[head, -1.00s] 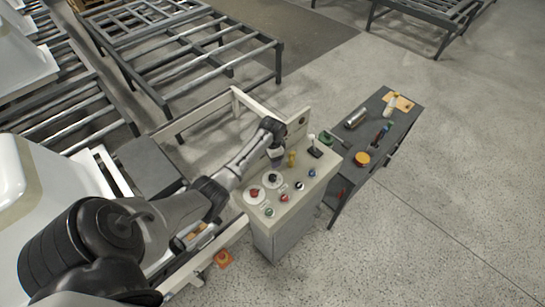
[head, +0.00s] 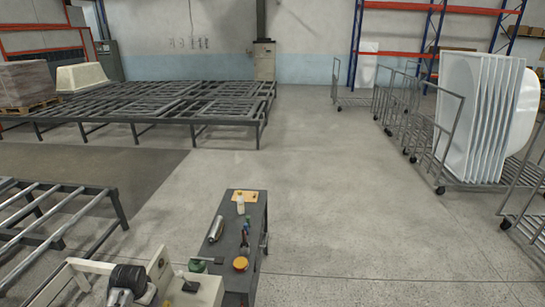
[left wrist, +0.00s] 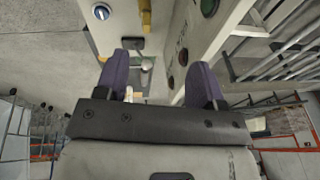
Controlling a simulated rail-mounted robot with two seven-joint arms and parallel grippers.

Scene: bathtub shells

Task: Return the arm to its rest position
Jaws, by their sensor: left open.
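In the left wrist view my left gripper (left wrist: 162,78) is open, with its two purple fingers apart and nothing between them. I cannot tell whether a finger touches the panel. In the head view a dark wrist part of my left arm shows at the bottom left beside the control box (head: 205,290); the fingers are not visible there. My right gripper is in neither view.
A dark bench (head: 232,225) with a metal cylinder (head: 216,228) and an orange disc (head: 240,263) stands beyond the box. Roller frames (head: 50,215) lie left. White shells (head: 475,115) stand on a trolley at right. The middle floor is clear.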

